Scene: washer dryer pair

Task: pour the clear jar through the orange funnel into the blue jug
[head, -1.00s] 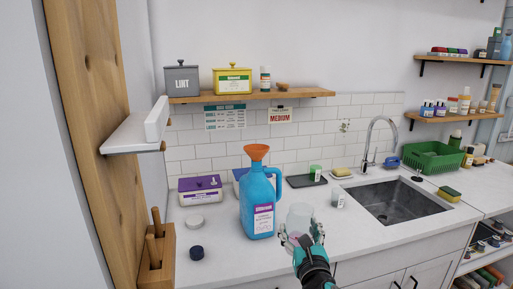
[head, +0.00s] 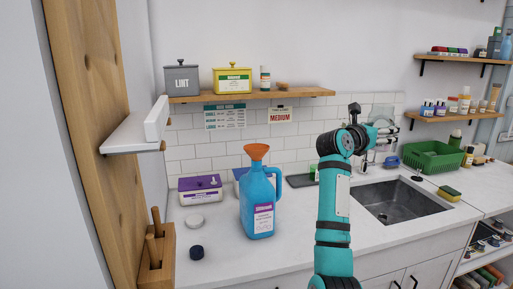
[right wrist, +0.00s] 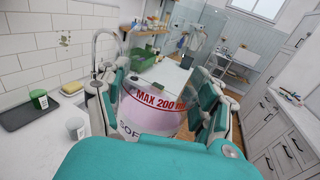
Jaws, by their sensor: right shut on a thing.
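The blue jug (head: 256,200) stands upright on the counter, its handle on the right. The orange funnel (head: 257,152) sits in its mouth, wide end up. My right gripper (head: 384,128) is raised above the counter, right of the jug and higher than the funnel. It is shut on the clear jar (head: 382,112), which shows faintly against the tiles. In the right wrist view the jar (right wrist: 150,112) is between the fingers (right wrist: 155,100), with a red "MAX 200" line and a pale lilac lower part. My left gripper is out of view.
A white lid (head: 195,222) and a dark lid (head: 196,253) lie left of the jug. A purple-topped box (head: 200,190) stands behind them. A wooden shelf (head: 250,96) hangs above. The sink (head: 400,203) and green basket (head: 434,158) are right. The front counter is clear.

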